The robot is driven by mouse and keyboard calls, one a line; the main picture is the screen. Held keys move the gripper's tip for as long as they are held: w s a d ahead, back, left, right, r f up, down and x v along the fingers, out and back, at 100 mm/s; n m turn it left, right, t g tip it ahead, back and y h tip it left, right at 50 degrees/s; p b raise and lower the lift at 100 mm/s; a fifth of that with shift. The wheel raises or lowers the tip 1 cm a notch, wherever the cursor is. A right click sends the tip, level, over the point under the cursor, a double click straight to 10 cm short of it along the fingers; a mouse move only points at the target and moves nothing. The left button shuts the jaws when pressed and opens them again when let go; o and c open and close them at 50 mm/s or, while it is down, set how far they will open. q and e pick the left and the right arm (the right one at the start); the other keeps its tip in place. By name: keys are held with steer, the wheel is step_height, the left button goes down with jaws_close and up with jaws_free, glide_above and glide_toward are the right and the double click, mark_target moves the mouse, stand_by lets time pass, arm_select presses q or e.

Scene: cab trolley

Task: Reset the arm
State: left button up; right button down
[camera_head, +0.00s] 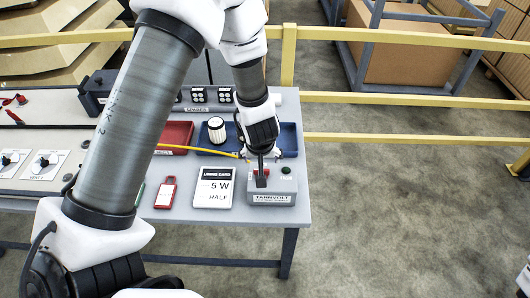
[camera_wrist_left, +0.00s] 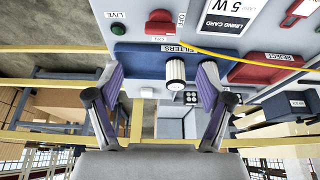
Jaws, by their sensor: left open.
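My left gripper (camera_head: 262,180) is over the front right of the workbench, with its fingers just above a grey TANNVOLT box (camera_head: 271,198). The box carries a red switch (camera_head: 264,171) and a green light (camera_head: 286,170), partly behind the gripper in the head view. In the left wrist view my left gripper (camera_wrist_left: 160,85) is open, with its two fingers wide apart and nothing between them. The red switch (camera_wrist_left: 160,22) with ON and OFF labels and the green light (camera_wrist_left: 118,29) show beyond the fingers. My right gripper cannot be made out.
A white filter (camera_head: 216,130) stands in the blue tray (camera_head: 289,138), beside a red tray (camera_head: 176,136). A lining card (camera_head: 213,188) and a red tag (camera_head: 165,193) lie left of the box. Yellow rails (camera_head: 400,98) run behind.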

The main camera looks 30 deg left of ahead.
arm_select(q)
steer(key=s+d+f+m+g+b, duration=0.1)
steer(key=s+f+m+g+b, duration=0.4)
steer(key=s+f, duration=1.5)
steer(key=s+d+f+m+t+h+b, duration=0.1)
steer(key=s+d+f+h, duration=0.1)
steer(key=s+d+f, duration=0.1)
steer(key=shift+s+d+f+h+b, duration=0.15)
steer(key=shift+s+d+h+b, duration=0.2)
steer(key=shift+s+d, duration=0.45)
steer(key=shift+w+d, duration=0.15)
steer(key=shift+w, duration=0.05)
